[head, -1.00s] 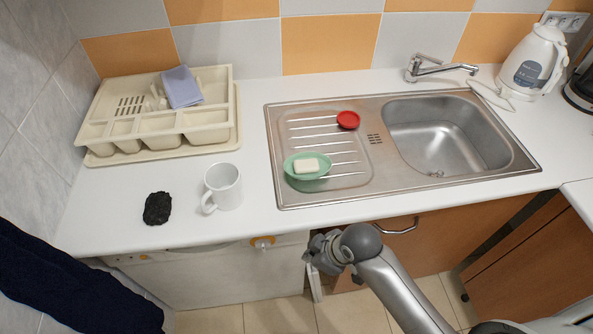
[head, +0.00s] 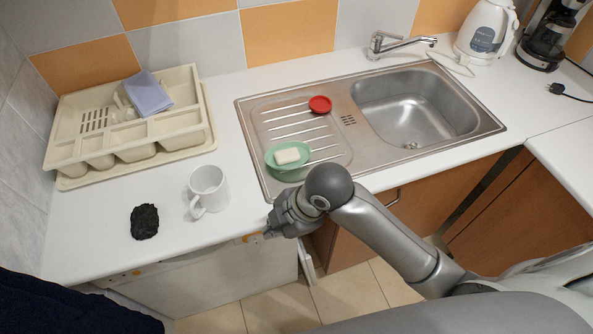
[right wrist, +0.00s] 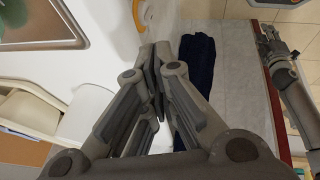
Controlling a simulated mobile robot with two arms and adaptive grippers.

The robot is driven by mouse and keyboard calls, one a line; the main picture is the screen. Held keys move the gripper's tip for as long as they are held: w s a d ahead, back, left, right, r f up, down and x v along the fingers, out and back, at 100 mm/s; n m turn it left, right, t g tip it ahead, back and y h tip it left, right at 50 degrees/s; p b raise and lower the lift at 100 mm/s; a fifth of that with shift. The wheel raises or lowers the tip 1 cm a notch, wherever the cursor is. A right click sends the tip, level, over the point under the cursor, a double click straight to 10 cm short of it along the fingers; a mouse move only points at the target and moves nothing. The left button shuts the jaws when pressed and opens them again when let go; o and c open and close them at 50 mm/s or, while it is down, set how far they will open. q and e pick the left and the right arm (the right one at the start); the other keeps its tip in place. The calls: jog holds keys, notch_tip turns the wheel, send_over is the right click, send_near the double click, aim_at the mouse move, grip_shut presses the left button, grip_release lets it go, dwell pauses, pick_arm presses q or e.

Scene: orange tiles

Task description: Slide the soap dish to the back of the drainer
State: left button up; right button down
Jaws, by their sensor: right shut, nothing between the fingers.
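The soap dish (head: 274,160) is a green oval dish with a white bar of soap (head: 288,155) in it. It sits at the front of the drainer (head: 258,114), the ridged steel board left of the sink bowl. My right gripper (head: 272,230) is at the counter's front edge, in front of the dish and a little left of it, apart from it. In the right wrist view its fingers (right wrist: 158,68) are together and empty. My left gripper (right wrist: 268,38) seems to show at the upper right of that view, small; its jaws are unclear.
A red round dish (head: 320,104) lies at the back of the drainer. A white mug (head: 209,185) and a black sponge (head: 144,221) stand left of the sink. A cream dish rack (head: 65,133) with a blue cloth (head: 148,93) is at the back left. The tap (head: 377,45) is behind the bowl.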

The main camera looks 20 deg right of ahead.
aim_at(296, 179)
jog(key=w+n, duration=0.1)
jog(key=n, duration=0.1)
jog(key=w+r+n, duration=0.1)
jog(key=n, duration=0.2)
jog(key=w+r+n+g+h, duration=0.1)
jog(key=w+n, duration=0.1)
jog(key=n, duration=0.1)
jog(key=shift+r, duration=0.2)
jog(key=w+d+r+n+g+h, duration=0.2)
jog(key=w+d+r+n+h, duration=0.1)
jog(key=w+d+r+n, duration=0.45)
jog(key=shift+n, duration=0.55)
jog(key=f, duration=0.3)
jog(key=s+f+p, duration=0.1)
jog(key=f, duration=0.3)
jog(key=s+d+f+p, duration=0.1)
jog(key=f, duration=0.2)
jog(key=shift+f, duration=0.4)
jog(key=w+p, duration=0.1)
jog(key=w, duration=0.1)
jog(key=shift+w+a+f, duration=0.1)
jog(key=shift+w+f, duration=0.05)
jog(key=shift+w, duration=0.95)
